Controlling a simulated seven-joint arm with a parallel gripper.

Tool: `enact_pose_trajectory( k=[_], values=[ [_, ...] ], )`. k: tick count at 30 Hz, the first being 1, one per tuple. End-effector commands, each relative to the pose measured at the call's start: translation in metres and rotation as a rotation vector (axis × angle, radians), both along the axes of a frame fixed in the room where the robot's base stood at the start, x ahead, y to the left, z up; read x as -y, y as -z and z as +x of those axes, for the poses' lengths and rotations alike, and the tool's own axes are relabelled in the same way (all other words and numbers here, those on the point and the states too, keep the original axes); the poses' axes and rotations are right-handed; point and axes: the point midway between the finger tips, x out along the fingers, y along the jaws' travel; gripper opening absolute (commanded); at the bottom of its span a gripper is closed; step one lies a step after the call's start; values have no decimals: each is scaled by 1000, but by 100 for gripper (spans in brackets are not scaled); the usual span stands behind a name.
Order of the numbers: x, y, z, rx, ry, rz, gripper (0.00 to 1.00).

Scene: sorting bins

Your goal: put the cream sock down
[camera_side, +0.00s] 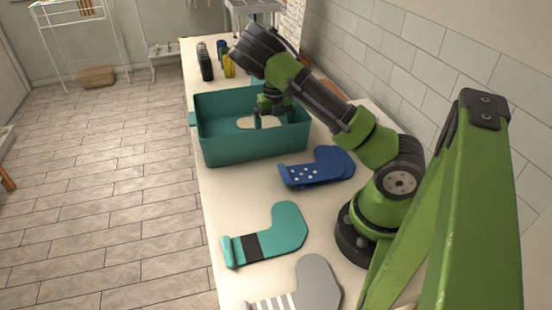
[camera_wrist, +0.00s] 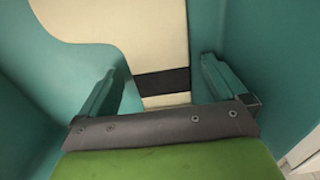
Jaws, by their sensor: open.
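The cream sock (camera_side: 246,122) lies inside the teal bin (camera_side: 250,145) in the side view, partly hidden by my gripper. In the wrist view the cream sock (camera_wrist: 135,35) fills the upper middle and has a black band across its leg. My gripper (camera_side: 268,118) points down into the bin over the sock. In the wrist view my gripper (camera_wrist: 163,70) is open, one finger on each side of the sock's leg near the black band. The teal bin wall (camera_wrist: 255,50) shows on the right. I cannot tell whether the fingers touch the sock.
On the table outside the bin lie a blue dotted sock (camera_side: 318,168), a teal sock with a dark band (camera_side: 268,238) and a grey striped sock (camera_side: 305,285). Small dark and yellow items (camera_side: 229,66) stand behind the bin. A tiled wall runs along the right.

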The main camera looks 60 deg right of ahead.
Motion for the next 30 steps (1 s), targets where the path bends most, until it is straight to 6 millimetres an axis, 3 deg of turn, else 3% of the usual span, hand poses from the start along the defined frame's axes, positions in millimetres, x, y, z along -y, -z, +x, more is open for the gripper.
enact_pose_trajectory(
  k=[5,8,21,27,30],
  values=[
    [0,-4,0,2,0,-1,99],
    [0,-17,1,4,0,0,99],
    [0,-105,1,4,-1,-1,99],
    [-1,-122,0,5,-14,6,99],
    [-10,-125,-4,32,-115,45,99]
  ],
)
